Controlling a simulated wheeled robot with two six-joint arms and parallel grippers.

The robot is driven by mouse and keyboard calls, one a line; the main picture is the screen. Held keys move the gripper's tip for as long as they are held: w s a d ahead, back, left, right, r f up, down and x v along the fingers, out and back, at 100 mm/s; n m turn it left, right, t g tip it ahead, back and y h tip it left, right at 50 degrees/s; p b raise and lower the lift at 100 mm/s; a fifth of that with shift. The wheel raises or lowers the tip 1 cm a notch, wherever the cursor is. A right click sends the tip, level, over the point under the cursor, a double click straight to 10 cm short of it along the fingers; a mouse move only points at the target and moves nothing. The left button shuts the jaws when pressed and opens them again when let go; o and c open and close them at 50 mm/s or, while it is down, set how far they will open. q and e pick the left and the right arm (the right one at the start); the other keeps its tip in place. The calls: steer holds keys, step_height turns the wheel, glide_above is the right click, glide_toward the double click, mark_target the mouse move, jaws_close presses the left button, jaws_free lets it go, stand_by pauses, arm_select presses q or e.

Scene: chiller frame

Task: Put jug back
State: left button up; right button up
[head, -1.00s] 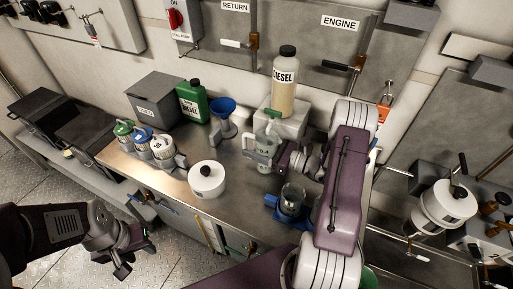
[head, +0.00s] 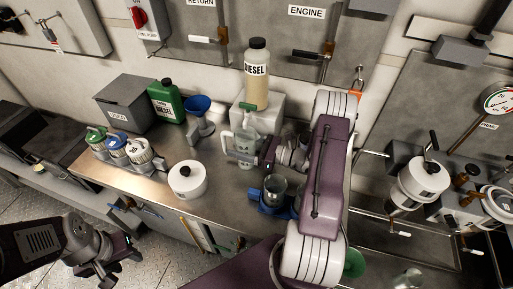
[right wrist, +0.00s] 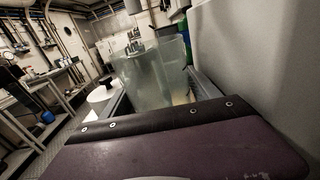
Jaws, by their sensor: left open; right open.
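The clear jug (head: 247,131) stands upright on the steel bench, in front of the white block with the diesel bottle. My right gripper (head: 245,150) comes in from the right with its open jaws at the jug; one finger and a pale handle-like loop show on the jug's left. In the right wrist view the jug (right wrist: 152,78) fills the space between the two grey fingers. I cannot tell whether the fingers touch it. My left gripper (head: 100,276) is open and empty, low at the left, off the bench front.
The diesel bottle (head: 257,80) stands on the white block (head: 265,112). A blue funnel (head: 198,104), a green can (head: 167,101) and several filters (head: 117,147) stand to the left. A white lidded pot (head: 187,184) and a glass bowl in a blue holder (head: 274,190) sit in front.

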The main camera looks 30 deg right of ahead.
steer(key=v, duration=1)
